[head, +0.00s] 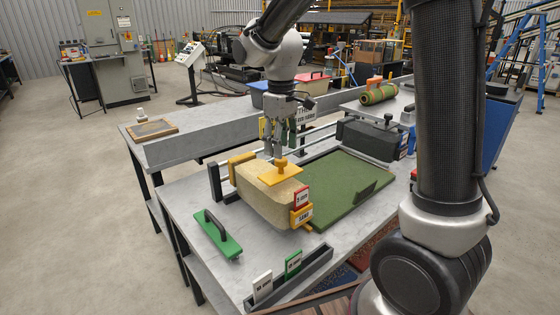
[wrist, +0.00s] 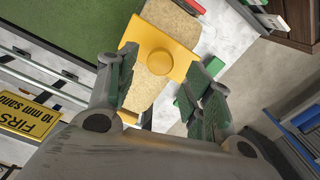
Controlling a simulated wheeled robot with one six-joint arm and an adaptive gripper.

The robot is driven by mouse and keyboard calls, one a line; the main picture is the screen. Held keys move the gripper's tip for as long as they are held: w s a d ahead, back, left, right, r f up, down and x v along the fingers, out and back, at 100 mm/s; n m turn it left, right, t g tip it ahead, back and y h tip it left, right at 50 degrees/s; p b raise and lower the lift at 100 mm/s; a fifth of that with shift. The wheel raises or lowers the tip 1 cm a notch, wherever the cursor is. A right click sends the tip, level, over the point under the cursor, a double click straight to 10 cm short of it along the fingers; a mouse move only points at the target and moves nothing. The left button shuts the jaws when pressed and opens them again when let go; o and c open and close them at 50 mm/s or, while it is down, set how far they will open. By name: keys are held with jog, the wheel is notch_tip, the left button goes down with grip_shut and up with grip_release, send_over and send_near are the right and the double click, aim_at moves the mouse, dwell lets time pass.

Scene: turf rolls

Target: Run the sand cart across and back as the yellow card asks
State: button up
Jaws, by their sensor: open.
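The sand cart (head: 268,199) is a sand-coloured block with a yellow end piece and a yellow plate with a round knob (head: 281,164) on top. It stands at the left end of a green turf bed (head: 345,185), beside rails. A red tag and a yellow SAND tag sit on its near end. My gripper (head: 274,152) is open just above the knob, pointing down. In the wrist view the knob (wrist: 160,61) lies between the spread fingers, with gaps on both sides. The yellow card (wrist: 30,115) reads FIRST, 10 mm sand; in the head view my gripper mostly hides it.
A dark cart (head: 362,140) stands at the far end of the bed. A green handled tool (head: 217,238) lies front left, near a dark rack (head: 292,279) with a white and a green card. A turf roll (head: 378,93) lies on the back table.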

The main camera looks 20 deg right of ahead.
aim_at(281, 161)
notch_tip(281, 161, down, 6)
jog(key=shift+r, duration=0.15)
grip_shut()
dwell(0.3)
